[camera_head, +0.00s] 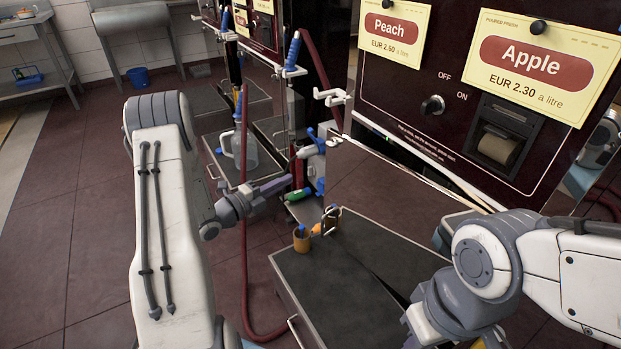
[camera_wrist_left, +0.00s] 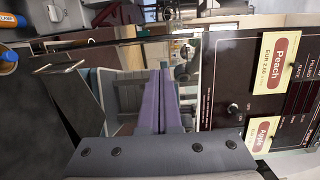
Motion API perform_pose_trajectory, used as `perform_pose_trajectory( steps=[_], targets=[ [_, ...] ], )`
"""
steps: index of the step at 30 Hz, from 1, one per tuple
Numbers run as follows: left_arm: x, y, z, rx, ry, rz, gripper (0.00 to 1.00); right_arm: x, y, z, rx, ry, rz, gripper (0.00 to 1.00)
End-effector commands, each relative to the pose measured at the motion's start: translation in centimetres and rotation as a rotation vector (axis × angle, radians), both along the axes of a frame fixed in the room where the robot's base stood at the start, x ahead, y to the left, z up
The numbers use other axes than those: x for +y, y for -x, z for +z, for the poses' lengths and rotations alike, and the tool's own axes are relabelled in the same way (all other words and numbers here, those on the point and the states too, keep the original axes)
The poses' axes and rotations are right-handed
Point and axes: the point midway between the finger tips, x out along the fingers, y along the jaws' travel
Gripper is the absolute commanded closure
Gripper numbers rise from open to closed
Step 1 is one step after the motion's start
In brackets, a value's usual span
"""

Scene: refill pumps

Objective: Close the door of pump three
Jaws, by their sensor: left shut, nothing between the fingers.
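My left gripper (camera_head: 284,186) has its purple fingers together and empty, in front of the machine row in the head view. In the left wrist view its fingers (camera_wrist_left: 164,100) lie side by side in front of a shiny reflecting surface. A dark panel with a thin bar handle (camera_wrist_left: 58,68) stands to the left of the fingers, apart from them; it may be a door. In the head view a similar handle (camera_head: 330,218) shows at the left end of the shiny panel (camera_head: 372,188). I cannot read a pump number. My right gripper is out of view.
Pump fronts with a Peach sign (camera_head: 393,30) and an Apple sign (camera_head: 530,65) stand at the right. A red hose (camera_head: 246,270) hangs near my left arm.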

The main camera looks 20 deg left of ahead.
Motion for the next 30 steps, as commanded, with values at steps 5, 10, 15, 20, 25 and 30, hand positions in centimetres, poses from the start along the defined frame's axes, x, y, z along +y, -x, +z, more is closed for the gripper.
perform_pose_trajectory(
  steps=[5,10,15,20,25,30],
  targets=[
    [-1.4,-2.2,0.1,-0.005,-0.001,-0.008,1.0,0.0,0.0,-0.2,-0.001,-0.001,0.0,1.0],
    [-3.1,-5.5,0.0,-0.004,-0.001,-0.008,1.0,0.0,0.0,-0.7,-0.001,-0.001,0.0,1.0],
    [-4.7,-8.6,0.0,-0.002,0.0,-0.006,1.0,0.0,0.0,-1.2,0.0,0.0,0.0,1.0],
    [-5.8,-10.8,0.0,-0.002,0.001,-0.004,1.0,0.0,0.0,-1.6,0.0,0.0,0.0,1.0],
    [-6.3,-11.9,0.1,0.0,0.001,-0.003,1.0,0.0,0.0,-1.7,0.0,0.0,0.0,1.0],
    [-6.4,-12.2,0.1,0.0,0.001,-0.001,1.0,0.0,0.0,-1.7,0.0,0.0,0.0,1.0]
  ],
)
